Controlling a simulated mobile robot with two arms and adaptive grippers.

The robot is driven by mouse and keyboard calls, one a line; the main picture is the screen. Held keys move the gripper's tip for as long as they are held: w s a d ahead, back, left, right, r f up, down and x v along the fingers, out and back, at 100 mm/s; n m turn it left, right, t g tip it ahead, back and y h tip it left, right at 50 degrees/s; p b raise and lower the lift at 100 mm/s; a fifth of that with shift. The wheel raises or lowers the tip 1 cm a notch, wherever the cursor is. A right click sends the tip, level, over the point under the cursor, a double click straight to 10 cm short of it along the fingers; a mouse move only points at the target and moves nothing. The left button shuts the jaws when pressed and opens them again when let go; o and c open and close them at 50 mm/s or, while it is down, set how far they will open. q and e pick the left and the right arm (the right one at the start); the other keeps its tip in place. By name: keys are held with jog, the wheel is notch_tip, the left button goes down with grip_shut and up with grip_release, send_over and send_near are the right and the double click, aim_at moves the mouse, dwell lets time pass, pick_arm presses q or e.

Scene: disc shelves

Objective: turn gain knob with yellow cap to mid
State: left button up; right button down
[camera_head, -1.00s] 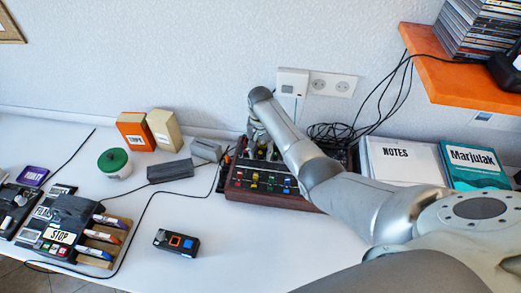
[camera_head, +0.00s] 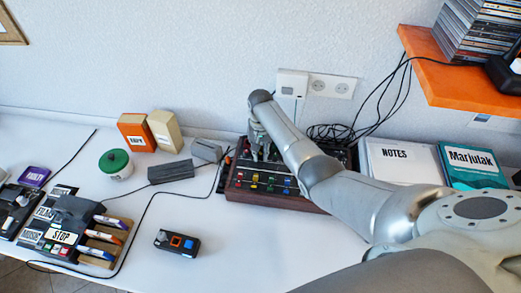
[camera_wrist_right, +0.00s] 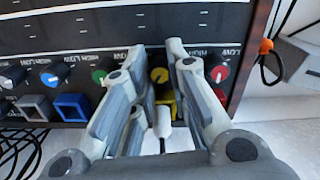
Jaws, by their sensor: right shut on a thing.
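The gain knob with the yellow cap (camera_wrist_right: 160,75) sits on the front panel of a dark mixer with wooden sides (camera_head: 277,200). My right gripper (camera_wrist_right: 160,58) is shut on this knob, with one finger on each side of it in the wrist view. In the head view my right gripper (camera_head: 262,148) reaches down onto the mixer's back part, and its fingertips are hard to make out. The knob's pointer is too unclear to read. My left gripper is not in view.
In the wrist view, a green knob (camera_wrist_right: 99,76) and a red knob (camera_wrist_right: 219,74) flank the gripper closely. A blue knob (camera_wrist_right: 55,75) is further left. Cables (camera_head: 335,132) lie behind the mixer.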

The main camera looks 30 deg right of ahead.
aim_at(260, 153)
jog(key=c, duration=1.3)
grip_release()
jog(key=shift+c, duration=0.2)
notch_tip(260, 153, up, 12)
